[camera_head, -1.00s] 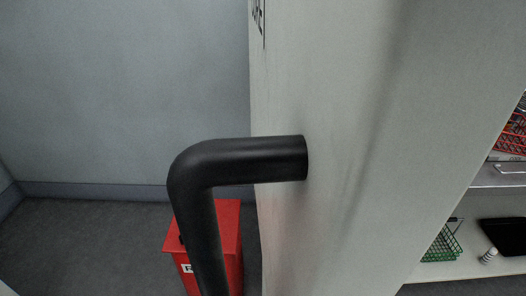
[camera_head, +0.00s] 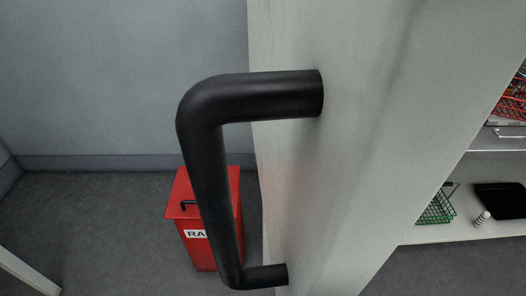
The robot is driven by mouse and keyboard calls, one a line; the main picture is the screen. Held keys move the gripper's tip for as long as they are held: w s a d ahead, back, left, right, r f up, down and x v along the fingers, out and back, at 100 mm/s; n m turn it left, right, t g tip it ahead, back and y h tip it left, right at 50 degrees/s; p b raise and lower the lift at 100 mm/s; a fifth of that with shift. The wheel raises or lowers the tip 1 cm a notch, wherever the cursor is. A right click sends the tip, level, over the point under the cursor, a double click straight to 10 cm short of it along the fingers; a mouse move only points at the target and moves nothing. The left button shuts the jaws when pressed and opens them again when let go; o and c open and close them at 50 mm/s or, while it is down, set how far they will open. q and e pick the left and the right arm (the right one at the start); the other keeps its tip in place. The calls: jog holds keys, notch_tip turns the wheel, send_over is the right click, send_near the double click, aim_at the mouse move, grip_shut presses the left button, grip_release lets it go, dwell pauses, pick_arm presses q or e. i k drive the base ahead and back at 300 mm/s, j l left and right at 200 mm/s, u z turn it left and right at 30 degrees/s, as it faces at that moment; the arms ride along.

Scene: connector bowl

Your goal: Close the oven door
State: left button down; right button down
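A large pale grey-white door (camera_head: 350,150) stands upright, swung out and seen nearly edge-on in the head view. I cannot tell from this view whether it is the oven door. A black, bent bar handle (camera_head: 208,165) is fixed to its left face, with its upper and lower mounts both showing. Neither of my grippers is in view, and nothing is seen touching the handle or the door.
A red box (camera_head: 205,245) with a white label stands on the dark floor behind the handle. At the right, shelves hold a red basket (camera_head: 515,97), a green wire basket (camera_head: 437,207), a black flat item (camera_head: 503,199) and a small white ribbed piece (camera_head: 482,218). Floor at left is mostly clear.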

aim_at(359, 113)
jog(key=k+j, duration=0.4)
jog(key=k, duration=0.15)
jog(key=k+j, duration=0.4)
jog(key=k, duration=0.15)
jog(key=i+j+z, duration=0.05)
